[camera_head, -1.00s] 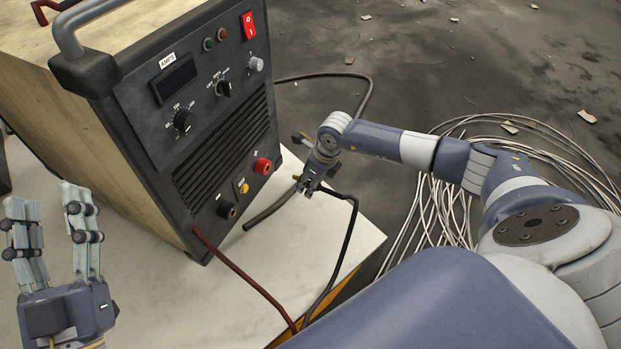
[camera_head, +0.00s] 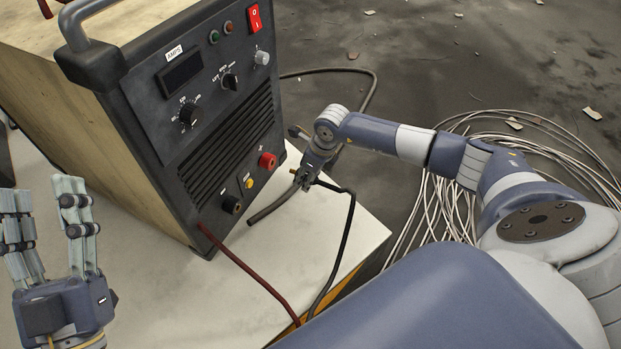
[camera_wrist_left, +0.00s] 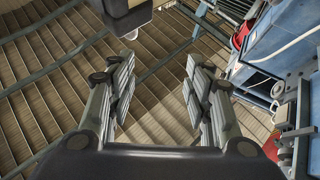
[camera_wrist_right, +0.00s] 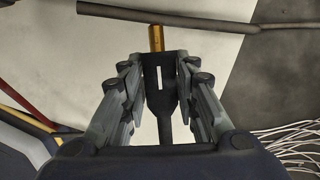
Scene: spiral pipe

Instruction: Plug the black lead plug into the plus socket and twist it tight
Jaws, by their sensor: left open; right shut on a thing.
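The welder's plus socket (camera_head: 267,160) is red, on the right of the front panel, with a plus mark above it. The black minus socket (camera_head: 231,205) is lower left of it. My right gripper (camera_head: 303,180) is shut on the black lead plug (camera_wrist_right: 158,82), right of and below the plus socket, apart from it. The plug's brass tip (camera_wrist_right: 156,38) points away from my palm, and the black lead (camera_head: 346,228) hangs from the gripper. My left gripper (camera_head: 48,228) is open and empty at the left; its fingers also show in the left wrist view (camera_wrist_left: 160,92).
The welder (camera_head: 205,110) stands on a pale bench (camera_head: 350,232). A grey hose (camera_head: 268,210) lies on the bench below the sockets and passes behind my right gripper. A red lead (camera_head: 245,268) crosses the bench front. Coiled wire (camera_head: 440,200) lies on the floor at right.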

